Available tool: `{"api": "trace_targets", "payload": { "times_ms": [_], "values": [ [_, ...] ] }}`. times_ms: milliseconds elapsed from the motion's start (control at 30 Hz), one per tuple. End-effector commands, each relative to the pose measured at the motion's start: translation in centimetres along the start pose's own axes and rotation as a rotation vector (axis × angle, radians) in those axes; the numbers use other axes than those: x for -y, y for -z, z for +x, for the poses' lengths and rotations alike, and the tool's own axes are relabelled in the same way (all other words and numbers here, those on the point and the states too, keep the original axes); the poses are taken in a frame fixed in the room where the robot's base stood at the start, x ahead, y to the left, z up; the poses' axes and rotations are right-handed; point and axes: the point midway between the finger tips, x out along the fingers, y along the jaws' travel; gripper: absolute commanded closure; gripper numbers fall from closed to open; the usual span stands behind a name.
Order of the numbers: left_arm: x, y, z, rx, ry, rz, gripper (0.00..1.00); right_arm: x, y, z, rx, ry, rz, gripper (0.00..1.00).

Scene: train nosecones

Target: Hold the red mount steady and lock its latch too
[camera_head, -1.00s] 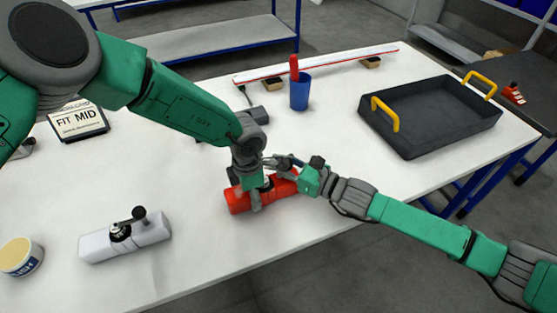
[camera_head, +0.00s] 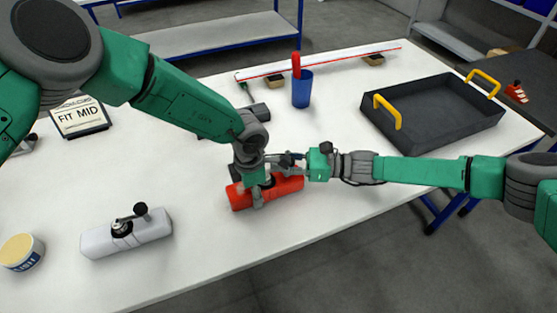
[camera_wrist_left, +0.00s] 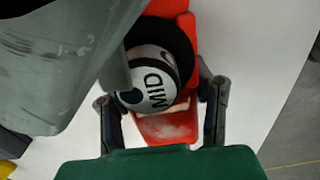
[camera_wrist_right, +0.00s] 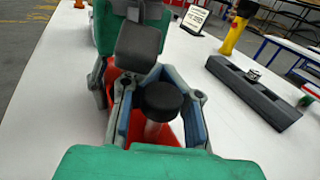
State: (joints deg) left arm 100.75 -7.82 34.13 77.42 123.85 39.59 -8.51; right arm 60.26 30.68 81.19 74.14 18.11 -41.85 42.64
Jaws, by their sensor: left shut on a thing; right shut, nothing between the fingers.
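The red mount (camera_head: 288,187) lies on the white table near its front edge. My left gripper (camera_head: 257,192) is shut on it from above, with one finger on each side in the left wrist view (camera_wrist_left: 162,118). A round fitting marked MID (camera_wrist_left: 155,88) sits on the mount there. My right gripper (camera_head: 279,161) is at the mount's far side, close to my left gripper. In the right wrist view its fingers (camera_wrist_right: 163,125) are beside a black knob (camera_wrist_right: 162,98), presumably the latch's; it is shut with nothing held. The latch's position is largely hidden.
A white mount (camera_head: 128,236) with a black lever and a tub (camera_head: 20,252) stand at left. A FIT MID sign (camera_head: 80,117), a blue cup (camera_head: 302,90) and a long white bar (camera_head: 330,62) are behind. A black tray (camera_head: 432,115) with yellow handles is at right.

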Motion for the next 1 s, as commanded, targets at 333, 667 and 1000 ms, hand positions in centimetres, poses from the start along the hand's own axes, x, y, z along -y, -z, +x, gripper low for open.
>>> {"api": "trace_targets", "payload": {
  "times_ms": [333,667,1000],
  "values": [
    [-0.07,0.27,0.07,-0.007,0.0,-0.001,0.87,0.27,0.08,-0.33,-0.005,-0.031,-0.001,1.0],
    [-0.06,0.33,0.11,-0.009,0.0,-0.001,0.87,0.26,0.16,-0.42,-0.007,-0.04,-0.002,1.0],
    [-0.06,0.39,0.16,-0.011,0.001,-0.001,0.87,0.31,0.2,-0.49,-0.008,-0.04,-0.002,1.0]
  ]
}}
